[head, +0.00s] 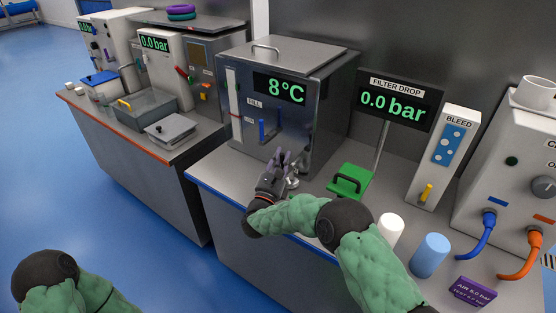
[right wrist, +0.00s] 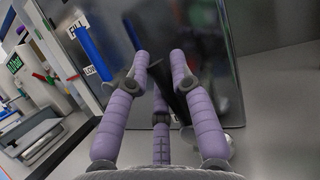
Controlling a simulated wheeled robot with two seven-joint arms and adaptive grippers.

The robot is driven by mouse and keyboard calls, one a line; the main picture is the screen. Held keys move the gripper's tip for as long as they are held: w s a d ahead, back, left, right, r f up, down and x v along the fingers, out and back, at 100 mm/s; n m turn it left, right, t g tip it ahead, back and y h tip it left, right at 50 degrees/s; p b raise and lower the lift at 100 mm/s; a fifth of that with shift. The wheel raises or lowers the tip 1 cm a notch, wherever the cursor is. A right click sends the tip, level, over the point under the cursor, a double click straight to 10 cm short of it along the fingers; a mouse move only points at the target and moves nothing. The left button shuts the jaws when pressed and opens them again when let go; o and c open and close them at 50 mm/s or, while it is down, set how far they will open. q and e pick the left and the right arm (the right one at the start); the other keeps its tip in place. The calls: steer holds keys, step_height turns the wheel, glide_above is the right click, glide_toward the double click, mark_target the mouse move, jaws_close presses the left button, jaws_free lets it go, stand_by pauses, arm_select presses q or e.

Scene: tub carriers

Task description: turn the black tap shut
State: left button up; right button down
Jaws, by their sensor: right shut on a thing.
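The black tap (right wrist: 166,82) shows in the right wrist view as a dark bar between my purple fingers, in front of the grey tank's face. My right gripper (right wrist: 164,75) is shut on it. In the head view my right gripper (head: 282,158) is at the lower front of the tank (head: 325,122), which reads 8°C. The tap is mostly hidden there by my fingers; a small silver fitting (head: 293,181) shows beside them. I cannot tell the tap's exact angle. My left gripper is outside the head view; only part of that arm shows at bottom left.
A blue upright piece (head: 262,131) is on the tank front, left of my fingers. A green block with a black handle (head: 350,182) stands close on the right. White (head: 390,229) and blue (head: 430,255) cylinders stand near my right forearm. The blue floor at left is clear.

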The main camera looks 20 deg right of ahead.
steer(key=shift+s+d+m+h, duration=0.15)
steer(key=shift+s+m+h, duration=0.1)
steer(key=shift+m, duration=0.35)
steer(key=shift+s+d+m+h, duration=0.1)
steer(key=shift+m+h, duration=0.15)
steer(key=shift+m, duration=0.35)
steer(key=c, duration=1)
jaws_free()
steer(key=shift+c, duration=0.2)
steer(key=v, duration=1.2)
steer(key=shift+a+r, duration=0.1)
